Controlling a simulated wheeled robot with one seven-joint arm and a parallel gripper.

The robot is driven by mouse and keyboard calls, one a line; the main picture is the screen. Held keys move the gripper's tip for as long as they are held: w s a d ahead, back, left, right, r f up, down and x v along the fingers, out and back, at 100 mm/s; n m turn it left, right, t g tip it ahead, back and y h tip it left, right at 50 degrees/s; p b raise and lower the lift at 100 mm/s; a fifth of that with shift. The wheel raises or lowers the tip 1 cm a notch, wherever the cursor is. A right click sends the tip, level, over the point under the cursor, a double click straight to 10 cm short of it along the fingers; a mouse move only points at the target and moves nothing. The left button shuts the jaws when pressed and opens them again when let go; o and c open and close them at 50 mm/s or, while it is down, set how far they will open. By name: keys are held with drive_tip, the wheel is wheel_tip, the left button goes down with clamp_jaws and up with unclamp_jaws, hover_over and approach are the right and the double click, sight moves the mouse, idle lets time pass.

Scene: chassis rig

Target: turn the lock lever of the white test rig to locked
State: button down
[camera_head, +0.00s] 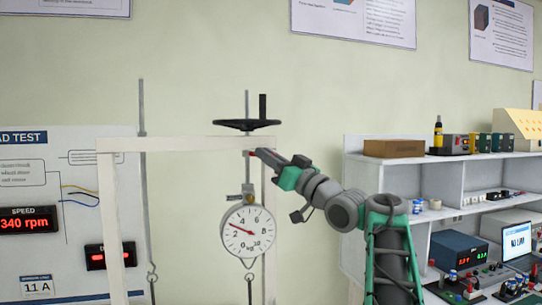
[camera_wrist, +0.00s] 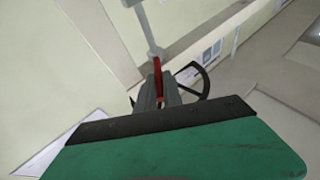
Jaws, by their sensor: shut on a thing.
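The white test rig (camera_head: 120,240) is an upright frame at centre left in the head view. At its top bar are a black handwheel (camera_head: 246,125) and, just below, a small red lever (camera_head: 251,153). The red lever also shows in the wrist view (camera_wrist: 158,78), between the fingers. My gripper (camera_head: 262,154) reaches in from the right and is shut on the red lever; it shows in the wrist view too (camera_wrist: 160,95). The lever's far end and exact angle are partly hidden by the fingers. The handwheel rim shows behind them in the wrist view.
A round dial gauge (camera_head: 248,231) hangs below the lever on a rod with a hook. A thin rod with a hook (camera_head: 146,200) hangs at the left. White shelves (camera_head: 365,175) with instruments stand at the right. A load test panel (camera_head: 45,180) is behind the rig.

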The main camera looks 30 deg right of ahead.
drive_tip(key=shift+r, duration=0.15)
drive_tip(key=c, duration=1.5)
unclamp_jaws()
drive_tip(key=shift+w, duration=0.1)
drive_tip(key=b+v, duration=0.2)
drive_tip(key=v, duration=0.6)
drive_tip(key=shift+a+b, duration=0.1)
drive_tip(key=shift+b, duration=0.25)
